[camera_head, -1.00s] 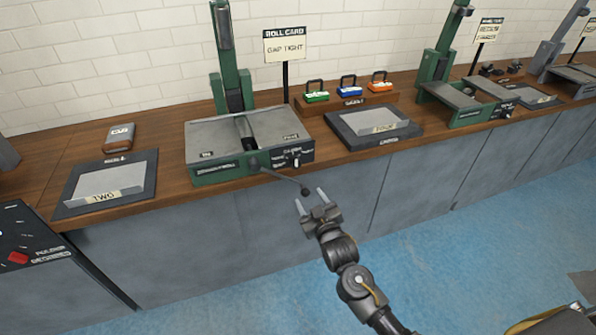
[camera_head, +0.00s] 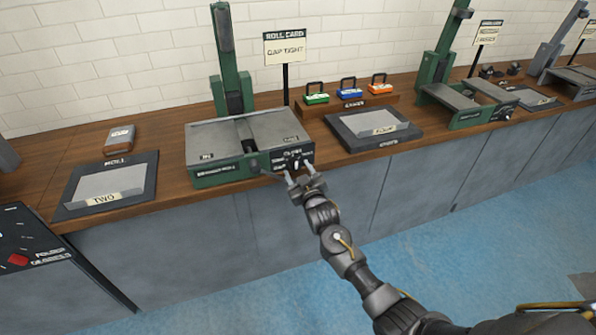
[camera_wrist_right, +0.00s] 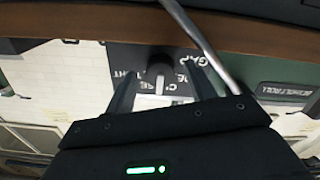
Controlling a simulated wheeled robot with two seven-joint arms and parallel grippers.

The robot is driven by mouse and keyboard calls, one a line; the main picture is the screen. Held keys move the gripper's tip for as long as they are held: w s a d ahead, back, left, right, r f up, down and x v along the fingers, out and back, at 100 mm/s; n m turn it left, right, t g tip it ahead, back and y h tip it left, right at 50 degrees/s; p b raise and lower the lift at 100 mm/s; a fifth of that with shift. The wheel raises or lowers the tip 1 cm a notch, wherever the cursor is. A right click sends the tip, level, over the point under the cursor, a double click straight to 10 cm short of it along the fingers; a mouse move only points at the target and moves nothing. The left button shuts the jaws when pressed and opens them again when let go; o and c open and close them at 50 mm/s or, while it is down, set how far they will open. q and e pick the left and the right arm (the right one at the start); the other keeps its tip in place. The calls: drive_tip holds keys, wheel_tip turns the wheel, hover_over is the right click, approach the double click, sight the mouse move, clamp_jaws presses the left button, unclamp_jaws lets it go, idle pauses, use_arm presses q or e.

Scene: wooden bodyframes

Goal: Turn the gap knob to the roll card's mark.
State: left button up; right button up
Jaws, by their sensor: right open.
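The roll card (camera_head: 285,48) stands on a post behind the green bench roll (camera_head: 222,176) and reads "GAP TIGHT". The gap knob (camera_head: 295,164) is on the machine's front panel, partly hidden by my gripper. In the wrist view the dark knob (camera_wrist_right: 158,70) with a white part sits between my fingers, before a dark label plate with partly readable words. My right gripper (camera_head: 299,174) is open at the panel, its fingers on either side of the knob. I cannot tell whether they touch it. My left gripper is not in view.
A metal crank rod (camera_wrist_right: 196,38) passes close to my right fingers. A dark tray (camera_head: 86,200) marked "TWO" lies left, another tray (camera_head: 345,138) right. Green, blue and orange handled blocks (camera_head: 348,90) stand behind it. Open floor (camera_head: 450,250) lies in front.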

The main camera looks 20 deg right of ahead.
drive_tip(key=shift+w, duration=0.3)
drive_tip(key=c, duration=1)
